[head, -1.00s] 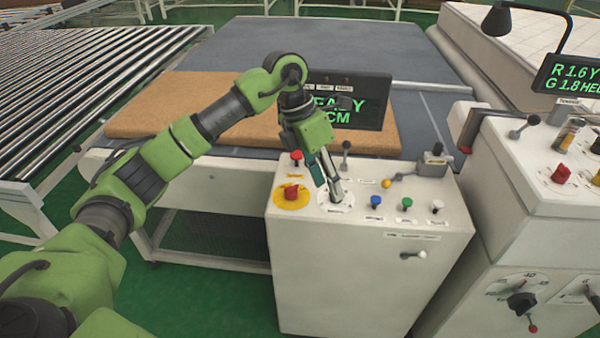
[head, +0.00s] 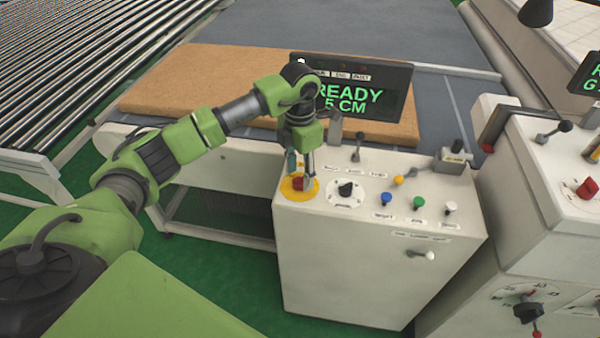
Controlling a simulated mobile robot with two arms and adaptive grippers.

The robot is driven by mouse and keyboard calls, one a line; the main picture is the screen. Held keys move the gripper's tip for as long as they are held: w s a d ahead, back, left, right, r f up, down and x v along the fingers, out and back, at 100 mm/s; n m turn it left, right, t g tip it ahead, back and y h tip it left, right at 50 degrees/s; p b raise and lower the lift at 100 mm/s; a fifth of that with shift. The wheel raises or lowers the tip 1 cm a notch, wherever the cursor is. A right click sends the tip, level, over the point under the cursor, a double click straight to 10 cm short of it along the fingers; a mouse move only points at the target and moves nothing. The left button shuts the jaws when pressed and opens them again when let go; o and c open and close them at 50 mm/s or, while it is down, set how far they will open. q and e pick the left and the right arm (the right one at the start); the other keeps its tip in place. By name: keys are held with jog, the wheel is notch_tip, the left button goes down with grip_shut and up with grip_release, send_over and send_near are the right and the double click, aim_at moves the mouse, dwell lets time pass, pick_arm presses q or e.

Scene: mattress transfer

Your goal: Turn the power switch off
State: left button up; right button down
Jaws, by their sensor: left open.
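The white control cabinet (head: 345,260) stands in front of the mattress table. On its sloped top is a black rotary knob (head: 346,189) on a round white dial; its label is too small to read. Left of it is a red emergency-style button (head: 298,184) on a yellow disc. My left gripper (head: 302,178) is open and points down over the yellow disc, left of the black knob and apart from it. Its fingers partly cover the red button; contact with it cannot be told. A red-topped control behind is hidden by the gripper. My right gripper is out of view.
The screen (head: 395,95) behind the cabinet reads READY, 5 CM. A brown mattress (head: 200,75) lies behind. A second white cabinet (head: 540,220) stands right.

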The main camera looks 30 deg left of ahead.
pick_arm(q)
jog(key=shift+f, duration=0.9)
jog(key=shift+c, duration=0.4)
jog(key=c, duration=1)
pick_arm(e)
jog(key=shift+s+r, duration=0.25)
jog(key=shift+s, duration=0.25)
